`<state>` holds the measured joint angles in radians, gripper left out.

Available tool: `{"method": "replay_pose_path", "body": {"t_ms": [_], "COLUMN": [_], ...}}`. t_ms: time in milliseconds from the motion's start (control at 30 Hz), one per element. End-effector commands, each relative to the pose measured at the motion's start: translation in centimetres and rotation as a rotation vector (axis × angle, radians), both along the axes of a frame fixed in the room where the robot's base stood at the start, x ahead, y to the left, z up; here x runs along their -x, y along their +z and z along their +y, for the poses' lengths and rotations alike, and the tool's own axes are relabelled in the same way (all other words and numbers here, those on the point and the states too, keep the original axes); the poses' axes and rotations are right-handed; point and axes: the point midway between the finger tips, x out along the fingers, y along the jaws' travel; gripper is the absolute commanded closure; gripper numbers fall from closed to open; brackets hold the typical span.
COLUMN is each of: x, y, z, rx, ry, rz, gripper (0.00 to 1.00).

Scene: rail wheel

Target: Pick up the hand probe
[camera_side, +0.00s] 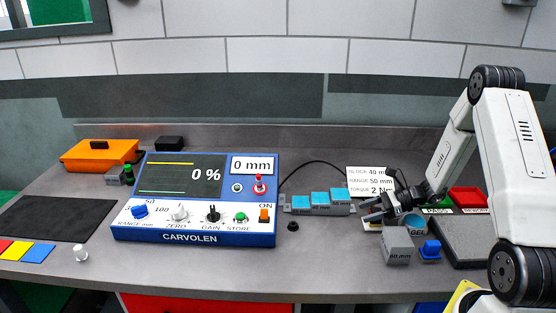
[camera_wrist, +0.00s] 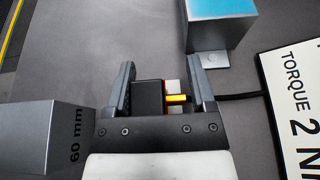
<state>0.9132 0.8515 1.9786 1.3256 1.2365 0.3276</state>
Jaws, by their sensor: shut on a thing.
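The hand probe (camera_wrist: 149,97) is a small black block with a yellow connector and a white and red part at its right. In the wrist view it sits between the two fingers of my gripper (camera_wrist: 163,88), which is shut on it. A black cable runs from its right side towards the right. In the side view my gripper (camera_side: 370,208) is low over the bench, right of the blue-topped blocks. The probe is mostly hidden by the fingers there.
A grey 60 mm block (camera_side: 397,246) stands close in front of my gripper, with a GEL jar (camera_side: 414,226) and blue knob (camera_side: 431,249) beside it. The blue-topped step block (camera_side: 319,203) and CARVOLEN unit (camera_side: 194,239) are left. A torque card (camera_wrist: 298,88) lies right.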

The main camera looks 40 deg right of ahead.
Motion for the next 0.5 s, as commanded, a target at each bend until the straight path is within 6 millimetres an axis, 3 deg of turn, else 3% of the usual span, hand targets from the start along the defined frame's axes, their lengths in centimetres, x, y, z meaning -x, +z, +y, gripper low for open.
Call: {"method": "replay_pose_path", "body": {"t_ms": [267,500], "x": [0.0,0.0], "y": [1.2,3.8], "z": [0.0,-0.1], "rx": [0.002,0.003], "ry": [0.000,0.000], "rz": [-0.002,-0.003], "gripper": [0.91,0.91]}}
